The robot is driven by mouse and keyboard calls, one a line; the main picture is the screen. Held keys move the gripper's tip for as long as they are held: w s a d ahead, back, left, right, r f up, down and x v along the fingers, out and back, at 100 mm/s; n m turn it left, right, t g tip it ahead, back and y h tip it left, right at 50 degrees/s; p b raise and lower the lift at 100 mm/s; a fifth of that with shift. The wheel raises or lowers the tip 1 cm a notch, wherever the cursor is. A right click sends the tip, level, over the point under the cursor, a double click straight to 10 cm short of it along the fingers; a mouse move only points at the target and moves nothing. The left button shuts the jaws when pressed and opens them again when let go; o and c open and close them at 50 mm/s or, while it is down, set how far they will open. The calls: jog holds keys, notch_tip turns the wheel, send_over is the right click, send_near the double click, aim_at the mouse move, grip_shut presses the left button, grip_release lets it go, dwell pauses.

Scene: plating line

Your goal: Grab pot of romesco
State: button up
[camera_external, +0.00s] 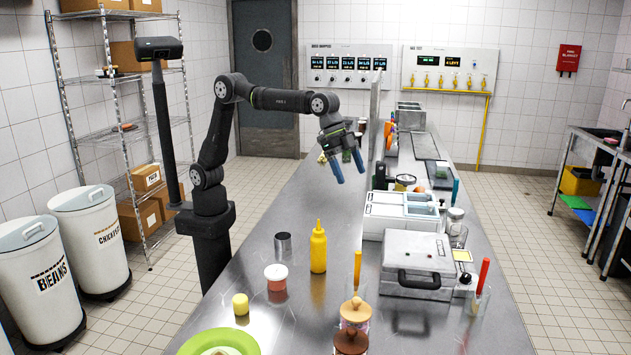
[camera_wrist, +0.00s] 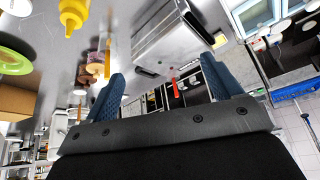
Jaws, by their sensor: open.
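A small pot with a red body and a pale top (camera_external: 276,277) stands on the steel counter, left of the yellow squeeze bottle (camera_external: 318,248). Two jars with brown lids, one behind (camera_external: 355,312) and one in front (camera_external: 350,342), stand near the counter's front. No romesco label is readable, so I cannot tell which of these is the romesco. My gripper (camera_external: 348,168) is open and empty, high above the counter and well behind these pots. Its two blue fingers also show spread apart in the wrist view (camera_wrist: 164,85).
A grey metal press (camera_external: 418,262) and white containers (camera_external: 400,215) line the right side. A metal cup (camera_external: 283,243), a yellow piece (camera_external: 240,304) and a green plate (camera_external: 238,340) stand at left. Utensils stand upright by the jars and press. The middle of the counter is clear.

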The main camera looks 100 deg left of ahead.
jog(key=s+d+f+m+g, duration=0.1)
jog(key=s+d+f+m, duration=0.25)
jog(key=s+d, duration=0.6)
jog(key=m+g+h, duration=0.1)
jog(key=m+g, duration=0.1)
jog(key=m, duration=0.1)
send_near(276, 270)
jog(key=shift+n, duration=0.25)
jog(key=x, duration=0.4)
jog(key=shift+s+a+f, duration=0.1)
jog(key=shift+s+f, duration=0.05)
jog(key=shift+f, duration=0.1)
jog(key=shift+d+x, duration=0.15)
jog(key=shift+x, duration=1.3)
jog(key=shift+d+x, duration=0.15)
jog(key=shift+x, duration=1.3)
jog(key=shift+r+t, duration=0.1)
jog(key=shift+t, duration=0.2)
jog(key=c, duration=1)
